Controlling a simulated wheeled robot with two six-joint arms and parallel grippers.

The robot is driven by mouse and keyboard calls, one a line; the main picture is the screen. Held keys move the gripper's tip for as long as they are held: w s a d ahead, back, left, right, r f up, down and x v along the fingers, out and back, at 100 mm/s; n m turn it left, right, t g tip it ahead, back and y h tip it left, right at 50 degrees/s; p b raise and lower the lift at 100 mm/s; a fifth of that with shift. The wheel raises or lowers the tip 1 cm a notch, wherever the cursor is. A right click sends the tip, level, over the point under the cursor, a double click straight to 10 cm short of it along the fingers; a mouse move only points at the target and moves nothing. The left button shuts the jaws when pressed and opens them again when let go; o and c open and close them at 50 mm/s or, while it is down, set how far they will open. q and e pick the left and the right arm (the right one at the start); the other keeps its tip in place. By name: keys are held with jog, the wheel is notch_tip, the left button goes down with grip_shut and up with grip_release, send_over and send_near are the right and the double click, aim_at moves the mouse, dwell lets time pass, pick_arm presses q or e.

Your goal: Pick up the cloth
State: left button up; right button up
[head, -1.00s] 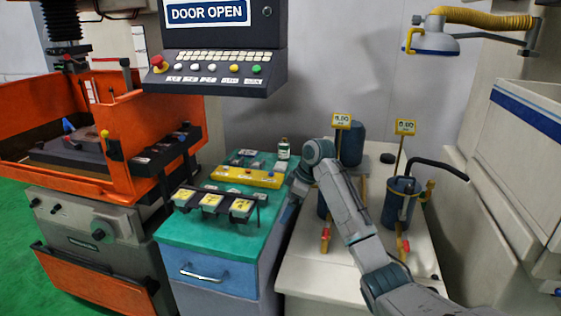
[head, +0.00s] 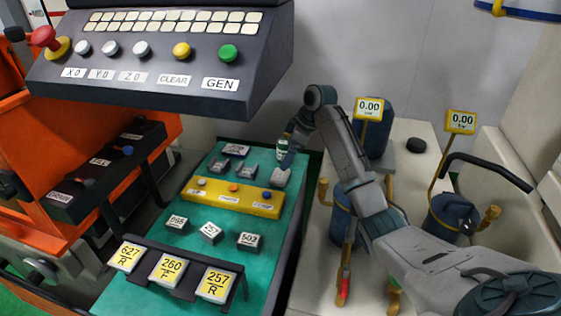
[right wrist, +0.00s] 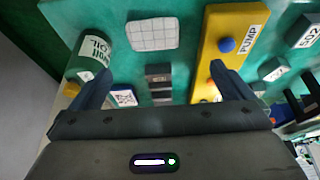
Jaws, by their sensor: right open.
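The cloth (right wrist: 152,34) is a pale grey checked rectangle lying flat on the green top in the right wrist view. It also shows as a small grey patch (head: 280,177) in the head view, between the bottle and the yellow bar. My right gripper (right wrist: 160,72) is open and empty. Its two dark fingers are apart, and the cloth lies beyond their tips in the picture. My left gripper is not in view.
An oil bottle (right wrist: 90,55) stands close to the cloth on one side, the yellow pump bar (right wrist: 222,40) on the other. Small grey blocks (right wrist: 158,82) lie nearby. Numbered yellow tags (head: 172,270) sit in a rack at the front. A control panel (head: 160,50) overhangs the bench.

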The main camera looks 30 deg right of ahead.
aim_at(280, 174)
jog(key=p+x, duration=0.1)
jog(key=x, duration=0.3)
jog(key=shift+w+a, duration=0.1)
jog(key=shift+w, duration=0.05)
jog(key=shift+w+f, duration=0.15)
jog(key=shift+f, duration=0.15)
jog(key=p+x, duration=0.1)
jog(key=x, duration=0.1)
jog(key=d+p+x, duration=0.1)
jog(key=x, duration=0.1)
jog(key=shift+f+p, duration=0.4)
jog(key=shift+f, duration=0.15)
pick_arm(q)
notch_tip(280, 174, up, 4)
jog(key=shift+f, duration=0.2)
pick_arm(e)
jog(key=shift+w+a+f, duration=0.15)
jog(key=shift+w+f, duration=0.05)
jog(key=shift+f, duration=0.2)
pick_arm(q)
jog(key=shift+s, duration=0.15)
pick_arm(e)
jog(key=c, duration=1)
jog(key=shift+r, duration=0.15)
